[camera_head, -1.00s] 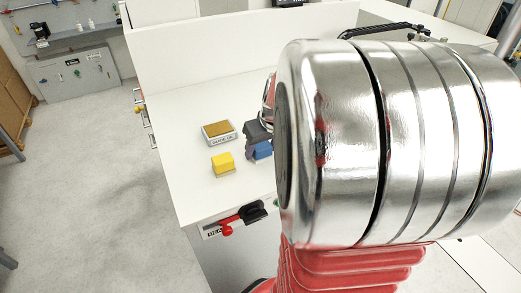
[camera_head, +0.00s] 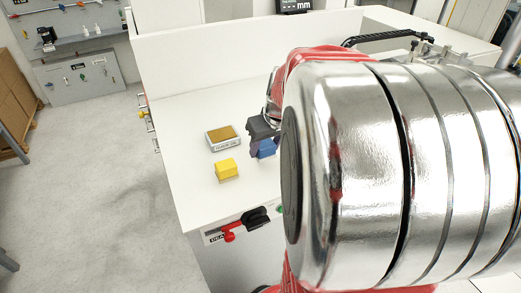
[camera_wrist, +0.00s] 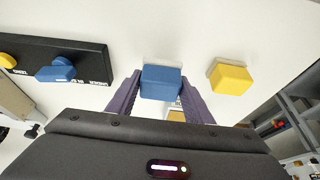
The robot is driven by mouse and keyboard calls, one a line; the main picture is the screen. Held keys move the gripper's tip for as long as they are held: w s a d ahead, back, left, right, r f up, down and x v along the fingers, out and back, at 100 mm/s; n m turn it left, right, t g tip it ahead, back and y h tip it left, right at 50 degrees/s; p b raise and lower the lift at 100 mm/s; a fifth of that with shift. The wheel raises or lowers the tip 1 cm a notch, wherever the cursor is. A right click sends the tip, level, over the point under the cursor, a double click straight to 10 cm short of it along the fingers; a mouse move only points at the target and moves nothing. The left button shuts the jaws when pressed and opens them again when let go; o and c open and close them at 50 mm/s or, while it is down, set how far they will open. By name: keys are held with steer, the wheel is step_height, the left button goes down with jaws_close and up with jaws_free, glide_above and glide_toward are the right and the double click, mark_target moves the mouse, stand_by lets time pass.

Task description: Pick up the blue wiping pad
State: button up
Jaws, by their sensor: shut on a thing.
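The blue wiping pad (camera_head: 267,147) is a small block in the head view, held just above the white worktop. My gripper (camera_head: 258,137) is shut on it from above, with dark fingers. In the wrist view the blue pad (camera_wrist: 161,80) sits between the two purple-grey fingers of my gripper (camera_wrist: 161,88), one against each side. Part of the pad is hidden behind the fingers in the head view.
A yellow block (camera_head: 226,169) stands on the worktop (camera_head: 195,105) left of the pad. A grey tray with a brown top (camera_head: 222,137) lies behind it. A black panel with a red switch (camera_head: 240,224) is on the bench front. My arm hides the worktop's right side.

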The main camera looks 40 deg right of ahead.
mark_target(265, 143)
step_height(265, 143, up, 7)
steer(key=shift+r, duration=0.1)
stand_by(0.6)
